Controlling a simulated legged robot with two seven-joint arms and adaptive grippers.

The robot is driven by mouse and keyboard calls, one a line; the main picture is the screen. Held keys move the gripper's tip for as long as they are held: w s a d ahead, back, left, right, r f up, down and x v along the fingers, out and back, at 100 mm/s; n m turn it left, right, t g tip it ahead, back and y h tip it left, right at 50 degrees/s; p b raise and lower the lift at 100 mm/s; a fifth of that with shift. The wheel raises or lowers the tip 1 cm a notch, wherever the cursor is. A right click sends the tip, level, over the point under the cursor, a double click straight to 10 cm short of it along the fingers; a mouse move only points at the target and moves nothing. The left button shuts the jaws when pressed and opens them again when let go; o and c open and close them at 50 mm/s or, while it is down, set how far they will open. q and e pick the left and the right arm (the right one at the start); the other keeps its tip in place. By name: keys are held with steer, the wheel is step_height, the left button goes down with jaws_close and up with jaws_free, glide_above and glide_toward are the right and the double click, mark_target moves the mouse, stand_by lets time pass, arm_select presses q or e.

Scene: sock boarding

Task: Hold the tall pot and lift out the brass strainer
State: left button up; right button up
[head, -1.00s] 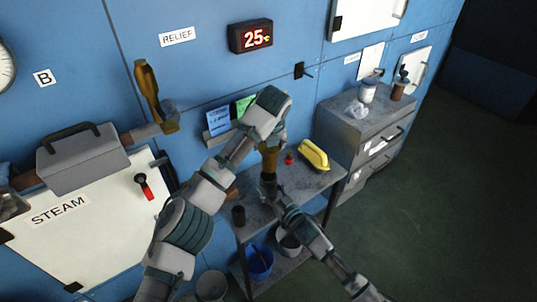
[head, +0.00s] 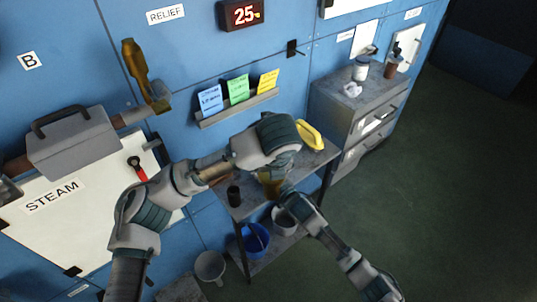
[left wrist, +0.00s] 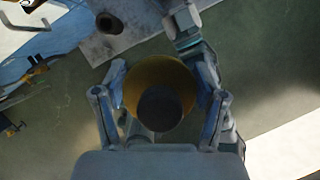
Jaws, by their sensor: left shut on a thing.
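A brass-coloured round vessel, which I take to be the brass strainer (left wrist: 158,72), is between the fingers of my left gripper (left wrist: 160,98), which is shut on it. A dark disc shows within its outline; I cannot tell whether that is an opening or another part. In the head view the brass strainer (head: 268,184) shows below my left wrist, over the small table; the left fingers are hidden there. My right arm reaches from the lower right to just beside the brass piece. Its right gripper (head: 283,191) is mostly hidden. I cannot make out the tall pot separately.
The grey table (head: 238,213) carries a dark cup (head: 234,195) and a yellow thing (head: 309,135). A blue bucket (head: 256,240) and a grey pot (head: 285,221) are on its lower shelf. A grey bucket (head: 210,267) stands left. A drawer cabinet (head: 345,105) stands behind right.

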stand_by(0.3)
steer(key=o, duration=1.4)
steer(key=shift+d, duration=0.1)
steer(key=v, duration=1.2)
